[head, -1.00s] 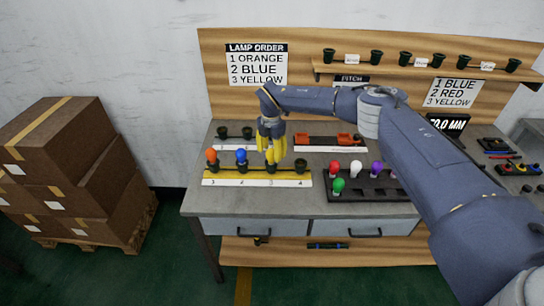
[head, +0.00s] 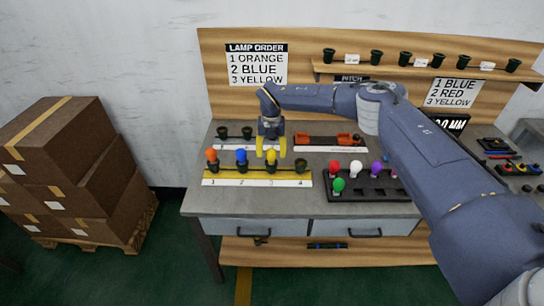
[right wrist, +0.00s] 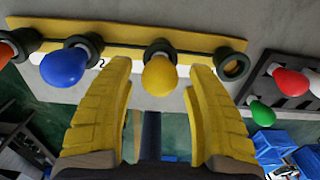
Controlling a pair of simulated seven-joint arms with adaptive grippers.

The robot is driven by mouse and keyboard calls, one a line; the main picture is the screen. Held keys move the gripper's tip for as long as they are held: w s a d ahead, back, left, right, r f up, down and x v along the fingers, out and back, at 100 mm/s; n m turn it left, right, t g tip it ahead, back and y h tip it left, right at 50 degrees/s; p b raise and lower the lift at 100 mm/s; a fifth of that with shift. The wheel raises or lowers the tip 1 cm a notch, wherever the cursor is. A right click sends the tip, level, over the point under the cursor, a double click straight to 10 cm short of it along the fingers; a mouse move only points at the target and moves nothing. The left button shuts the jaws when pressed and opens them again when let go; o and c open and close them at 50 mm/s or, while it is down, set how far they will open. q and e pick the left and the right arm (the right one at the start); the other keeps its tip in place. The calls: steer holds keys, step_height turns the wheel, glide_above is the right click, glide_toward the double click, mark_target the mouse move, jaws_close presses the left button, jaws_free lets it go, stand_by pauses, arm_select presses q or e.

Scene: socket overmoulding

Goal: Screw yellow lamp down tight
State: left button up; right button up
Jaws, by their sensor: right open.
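The yellow lamp (head: 271,157) stands upright in the socket at position 3 of the yellow-and-white strip (head: 222,182). In the right wrist view the yellow lamp (right wrist: 159,77) sits in its dark socket (right wrist: 160,48). My right gripper (head: 271,150) is above the lamp, its yellow fingers spread to either side. In the right wrist view the gripper (right wrist: 164,75) is open and empty, its fingers apart from the lamp. How deeply the lamp is seated cannot be told. My left gripper is not in view.
An orange lamp (head: 211,156) and a blue lamp (head: 241,156) stand in sockets 1 and 2. Socket 4 (head: 300,166) is empty. A dark tray (head: 381,190) with several lamps is to the right. Two empty sockets stand behind the strip.

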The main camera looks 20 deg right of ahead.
steer(key=shift+n, duration=3)
steer(key=c, duration=1)
steer(key=shift+c, duration=0.2)
steer(key=m, duration=0.4)
steer(key=shift+m, duration=0.4)
steer(key=shift+m, duration=0.7)
steer(key=o, duration=1)
steer(key=shift+o, duration=0.2)
